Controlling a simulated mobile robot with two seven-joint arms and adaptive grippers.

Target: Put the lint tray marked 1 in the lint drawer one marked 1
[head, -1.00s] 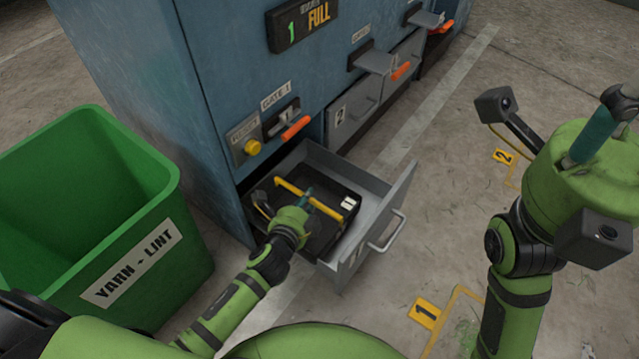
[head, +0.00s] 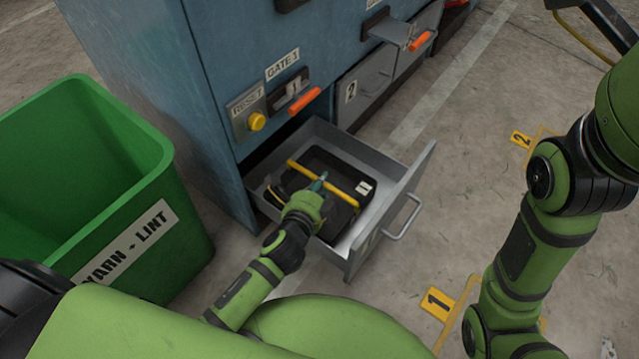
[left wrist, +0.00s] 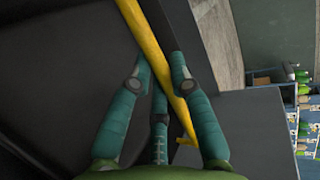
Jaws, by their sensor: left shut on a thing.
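The lint tray (head: 322,162) is black with a yellow bar handle and a white label whose mark looks like a 1. It sits inside the open grey lint drawer (head: 405,190), below gate 1, with its rim about level with or below the drawer walls. Whether it touches the drawer floor is hidden. My left gripper (head: 320,182) is shut on the tray's yellow handle (left wrist: 150,45); in the left wrist view its fingers (left wrist: 165,80) lie on both sides of the bar. My right arm shows at the right, but its gripper is out of view.
A green yarn-lint bin (head: 165,150) stands left of the drawer. The blue cabinet (head: 225,60) carries a yellow reset button (head: 257,121) and an orange gate lever (head: 304,100). Drawer 2 (head: 360,88) is shut.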

